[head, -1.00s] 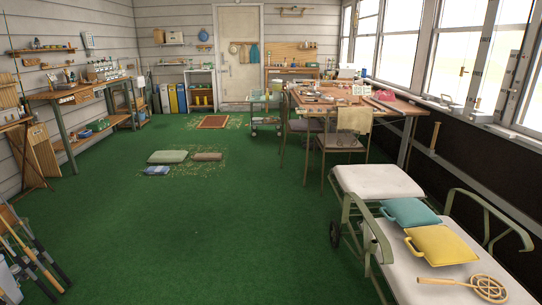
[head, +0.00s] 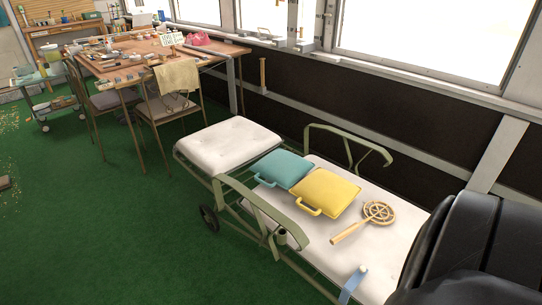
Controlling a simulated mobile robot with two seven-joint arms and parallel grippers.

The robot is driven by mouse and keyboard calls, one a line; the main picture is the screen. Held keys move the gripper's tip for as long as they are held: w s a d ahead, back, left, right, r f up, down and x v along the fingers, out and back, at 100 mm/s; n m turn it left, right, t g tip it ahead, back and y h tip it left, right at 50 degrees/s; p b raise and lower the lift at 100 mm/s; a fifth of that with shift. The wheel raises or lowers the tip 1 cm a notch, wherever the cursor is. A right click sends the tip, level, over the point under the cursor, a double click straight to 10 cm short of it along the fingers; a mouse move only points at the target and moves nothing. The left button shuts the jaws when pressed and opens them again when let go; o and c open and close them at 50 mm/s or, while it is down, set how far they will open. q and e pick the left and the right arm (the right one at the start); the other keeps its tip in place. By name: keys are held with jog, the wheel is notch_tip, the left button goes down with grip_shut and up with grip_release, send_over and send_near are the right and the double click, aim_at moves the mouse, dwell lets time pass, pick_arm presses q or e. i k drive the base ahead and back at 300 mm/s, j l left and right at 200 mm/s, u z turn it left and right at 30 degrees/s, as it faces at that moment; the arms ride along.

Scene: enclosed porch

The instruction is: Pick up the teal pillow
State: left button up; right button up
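The teal pillow (head: 283,168) lies flat on a green-framed lounger (head: 268,205) with white cushions. It has a small loop handle at its front left. It lies close beside a yellow pillow (head: 325,192), toward the lounger's far end. Neither of my grippers shows in the head view, so nothing is seen holding the pillow.
A carpet beater (head: 366,221) lies on the lounger's near cushion, with a blue strap or clip (head: 353,284) at the edge. Green armrests rise on both sides. A cluttered table (head: 150,58) and chairs stand behind left. Open green carpet (head: 100,230) lies left.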

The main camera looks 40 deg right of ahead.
aim_at(283, 168)
jog(key=i+z, duration=0.1)
jog(key=i, duration=1.35)
jog(key=i+z, duration=0.2)
jog(key=i, duration=0.25)
jog(key=i+z, duration=0.2)
jog(key=i, duration=0.3)
jog(key=i+j+z, duration=0.2)
jog(key=i, duration=0.25)
jog(key=i+z, duration=0.25)
jog(key=z, duration=0.2)
jog(key=i+j+z, duration=0.1)
jog(key=z, duration=0.35)
jog(key=i+j+z, duration=0.2)
jog(key=i+z, duration=0.25)
jog(key=k+z, duration=0.1)
jog(key=z, duration=1.6)
